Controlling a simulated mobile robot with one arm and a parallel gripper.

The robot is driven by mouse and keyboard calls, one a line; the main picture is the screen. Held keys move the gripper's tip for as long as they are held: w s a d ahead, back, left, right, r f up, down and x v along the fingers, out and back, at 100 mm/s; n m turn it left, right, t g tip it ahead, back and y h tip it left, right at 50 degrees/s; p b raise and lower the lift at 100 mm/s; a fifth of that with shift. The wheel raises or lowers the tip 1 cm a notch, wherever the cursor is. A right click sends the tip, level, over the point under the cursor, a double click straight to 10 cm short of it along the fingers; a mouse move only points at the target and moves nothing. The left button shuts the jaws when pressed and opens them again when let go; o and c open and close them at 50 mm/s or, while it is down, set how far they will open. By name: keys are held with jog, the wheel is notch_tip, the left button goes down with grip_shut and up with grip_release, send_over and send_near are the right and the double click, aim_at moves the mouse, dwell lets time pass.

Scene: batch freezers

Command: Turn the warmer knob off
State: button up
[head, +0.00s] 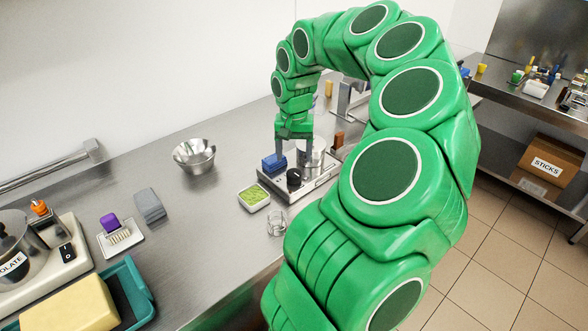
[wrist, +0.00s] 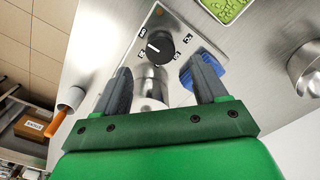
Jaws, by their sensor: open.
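The warmer (head: 318,188) is a low steel box on the counter. Its black round knob (head: 294,177) is on the top panel near the front left. My gripper (head: 293,150) points down above the warmer, behind the knob. In the wrist view its fingers (wrist: 162,72) are open and apart, with the knob just beyond the tips. A shiny steel pot (wrist: 151,85) shows between the fingers. I see no contact with the knob.
A steel bowl (head: 194,155) is to the left. Counter between is clear.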

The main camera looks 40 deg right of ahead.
aim_at(294, 173)
jog(key=shift+f, duration=3.15)
jog(key=c, duration=1.1)
jog(key=shift+o, duration=0.2)
jog(key=shift+n, duration=0.5)
